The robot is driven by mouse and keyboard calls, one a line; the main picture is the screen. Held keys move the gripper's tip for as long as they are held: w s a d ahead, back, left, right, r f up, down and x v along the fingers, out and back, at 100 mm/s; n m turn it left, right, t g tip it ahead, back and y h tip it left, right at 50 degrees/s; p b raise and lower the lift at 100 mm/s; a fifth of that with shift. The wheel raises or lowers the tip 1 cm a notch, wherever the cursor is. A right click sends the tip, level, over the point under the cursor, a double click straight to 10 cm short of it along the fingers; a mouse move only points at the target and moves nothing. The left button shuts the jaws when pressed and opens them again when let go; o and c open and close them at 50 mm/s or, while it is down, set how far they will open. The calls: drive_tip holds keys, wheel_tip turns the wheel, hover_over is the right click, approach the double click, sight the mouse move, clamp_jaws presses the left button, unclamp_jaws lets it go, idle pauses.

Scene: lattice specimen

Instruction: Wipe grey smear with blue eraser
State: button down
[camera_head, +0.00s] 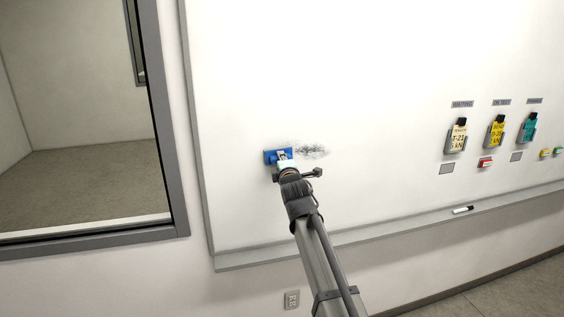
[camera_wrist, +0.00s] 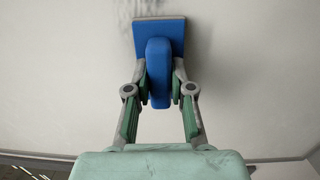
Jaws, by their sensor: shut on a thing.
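The blue eraser (camera_head: 271,156) is at the whiteboard (camera_head: 330,60), at the left end of the grey smear (camera_head: 313,151). In the wrist view the eraser (camera_wrist: 160,38) has a flat blue pad with a blue handle. My gripper (camera_wrist: 160,90) is shut on the handle, one finger on each side. My gripper (camera_head: 284,163) partly hides the eraser in the head view. The smear (camera_wrist: 138,8) also shows at the top edge of the wrist view, beside the pad's upper left. I cannot tell whether the pad touches the board.
Several tags hang in holders on the right, among them a yellow tag (camera_head: 496,133). A red block (camera_head: 485,162) is below them. A marker (camera_head: 462,209) lies on the board's tray (camera_head: 400,225). A window frame (camera_head: 166,120) is on the left. The board around the smear is clear.

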drive_tip(key=shift+d+r, duration=0.1)
drive_tip(key=d+p, duration=0.1)
drive_tip(key=p, duration=0.2)
drive_tip(key=shift+w+d+r, duration=0.15)
drive_tip(key=shift+w, duration=0.05)
drive_tip(key=shift+w+d+p, duration=0.25)
drive_tip(key=shift+d+p, duration=0.35)
drive_tip(key=shift+p, duration=0.5)
drive_tip(key=shift+w+d+f, duration=0.1)
drive_tip(key=shift+d+f, duration=0.15)
drive_tip(key=shift+d, duration=0.05)
drive_tip(key=shift+w+d+f+b, duration=0.2)
drive_tip(key=shift+w+d+b, duration=0.15)
drive_tip(key=shift+d+b, duration=0.5)
drive_tip(key=d+b, duration=0.1)
drive_tip(key=b, duration=0.3)
drive_tip(key=shift+w+r, duration=0.1)
drive_tip(key=shift+w, duration=0.25)
drive_tip(key=shift+d+b, duration=0.15)
drive_tip(key=shift+b, duration=0.2)
drive_tip(key=shift+r, duration=0.15)
drive_tip(key=shift+w+d+b, duration=0.1)
drive_tip(key=shift+d+b, duration=0.05)
drive_tip(key=shift+b, duration=0.2)
